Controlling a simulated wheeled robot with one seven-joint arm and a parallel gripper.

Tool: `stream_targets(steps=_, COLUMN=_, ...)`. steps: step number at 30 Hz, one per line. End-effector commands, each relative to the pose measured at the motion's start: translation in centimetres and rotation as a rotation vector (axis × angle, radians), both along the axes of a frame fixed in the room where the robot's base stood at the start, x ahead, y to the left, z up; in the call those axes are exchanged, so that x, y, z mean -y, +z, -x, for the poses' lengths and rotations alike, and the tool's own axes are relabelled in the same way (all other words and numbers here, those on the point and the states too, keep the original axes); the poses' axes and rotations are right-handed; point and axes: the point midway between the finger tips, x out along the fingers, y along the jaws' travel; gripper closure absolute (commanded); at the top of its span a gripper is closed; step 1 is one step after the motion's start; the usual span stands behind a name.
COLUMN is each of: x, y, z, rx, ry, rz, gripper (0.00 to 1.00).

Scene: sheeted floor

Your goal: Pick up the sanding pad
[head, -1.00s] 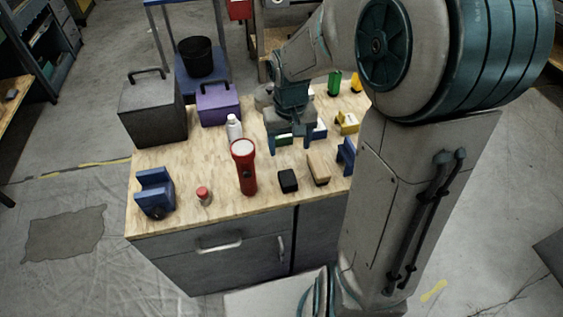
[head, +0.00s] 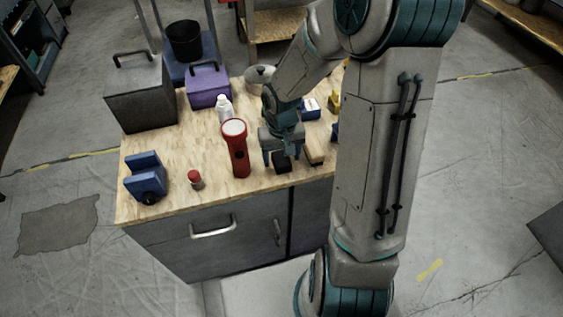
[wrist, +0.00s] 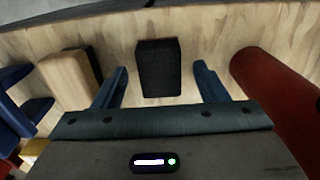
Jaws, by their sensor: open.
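The sanding pad, seemingly the small black block (head: 281,165), lies on the wooden worktop near its front edge. In the wrist view the black pad (wrist: 159,66) sits between my two fingers, with bare wood showing on both sides. My gripper (head: 281,157) is open, pointing down over the pad, and partly hides it in the head view. In the wrist view my gripper (wrist: 161,75) has its fingers spread to left and right of the pad, not touching it. Their height above the worktop is hard to tell.
A red flashlight (head: 236,152) stands close on one side of the pad, and a wooden block with a dark side (wrist: 68,80) lies close on the other. A white bottle (head: 224,108), a red-capped jar (head: 195,180) and a blue vise (head: 146,178) are farther left.

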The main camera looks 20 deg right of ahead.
Motion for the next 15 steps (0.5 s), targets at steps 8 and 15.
stream_targets(steps=8, x=-0.01, y=-1.45, z=-0.02, rx=0.001, ry=0.001, rz=0.000, gripper=0.34)
stream_targets(steps=15, x=-0.01, y=-1.42, z=-0.02, rx=0.001, ry=0.001, rz=0.000, gripper=0.73)
